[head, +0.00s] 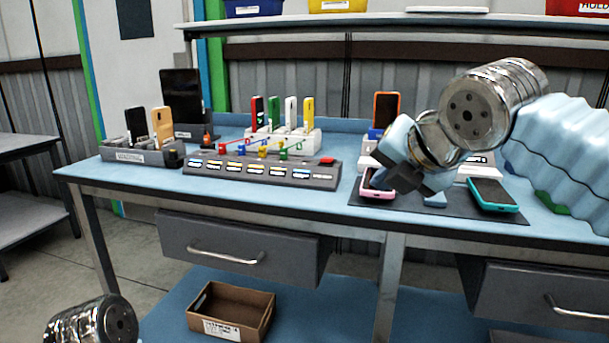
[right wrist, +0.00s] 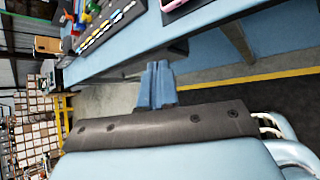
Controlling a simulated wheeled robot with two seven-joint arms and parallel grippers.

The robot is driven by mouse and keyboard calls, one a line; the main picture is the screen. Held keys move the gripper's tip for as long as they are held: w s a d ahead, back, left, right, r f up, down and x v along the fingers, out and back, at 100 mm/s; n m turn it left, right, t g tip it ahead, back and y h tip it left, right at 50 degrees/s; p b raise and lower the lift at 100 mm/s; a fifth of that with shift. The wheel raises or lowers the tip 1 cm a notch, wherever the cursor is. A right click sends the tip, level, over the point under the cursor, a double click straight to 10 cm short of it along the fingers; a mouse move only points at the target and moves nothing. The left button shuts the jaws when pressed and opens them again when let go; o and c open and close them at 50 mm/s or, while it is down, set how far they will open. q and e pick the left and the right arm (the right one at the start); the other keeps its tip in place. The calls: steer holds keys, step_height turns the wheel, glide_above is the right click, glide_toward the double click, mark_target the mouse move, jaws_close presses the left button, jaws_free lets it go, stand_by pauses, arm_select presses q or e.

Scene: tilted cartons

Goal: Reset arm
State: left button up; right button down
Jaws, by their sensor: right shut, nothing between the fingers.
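My right gripper (head: 384,178) hangs over the right half of the blue workbench (head: 260,200), in front of the pink-cased phone (head: 374,193), partly covering it. Whether it touches the phone I cannot tell. In the right wrist view its two blue fingers (right wrist: 157,85) are together with nothing between them. Only a shiny metal part of my left arm (head: 92,322) shows at the lower left; my left gripper is out of view.
A teal-cased phone (head: 493,194) lies on the dark mat. A grey labelled strip (head: 262,171), a phone rack (head: 283,141) and a grey tray (head: 135,155) stand to the left. Pale blue corrugated material (head: 565,145) is at right. A brown carton (head: 231,310) sits below the bench.

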steer(key=w+a+f+m+g, duration=0.1)
steer(key=w+a+f+m, duration=0.2)
steer(key=f, duration=0.6)
steer(key=w+a+f+m+g, duration=0.2)
steer(key=w+f, duration=0.3)
steer(key=f, duration=0.4)
step_height(320, 180, down, 22)
steer(key=r+m+g+y, duration=0.1)
steer(key=m+g, duration=0.1)
steer(key=m, duration=0.6)
steer(key=s+f+m+g, duration=0.1)
steer(key=s+f+m, duration=0.2)
steer(key=f, duration=0.4)
steer(key=s+f+m+g, duration=0.1)
steer(key=s+f+m, duration=0.2)
steer(key=f, duration=0.4)
steer(key=s+d+f+m+g, duration=0.1)
steer(key=s+d+f+m, duration=0.1)
steer(key=s+f+m, duration=0.4)
steer(key=s+d+f+m+g, duration=0.1)
steer(key=s+f+m, duration=0.6)
steer(key=s, duration=0.5)
step_height(320, 180, down, 2)
steer(key=shift+s+d+f, duration=0.15)
steer(key=shift+d+f, duration=0.05)
steer(key=shift+d, duration=0.2)
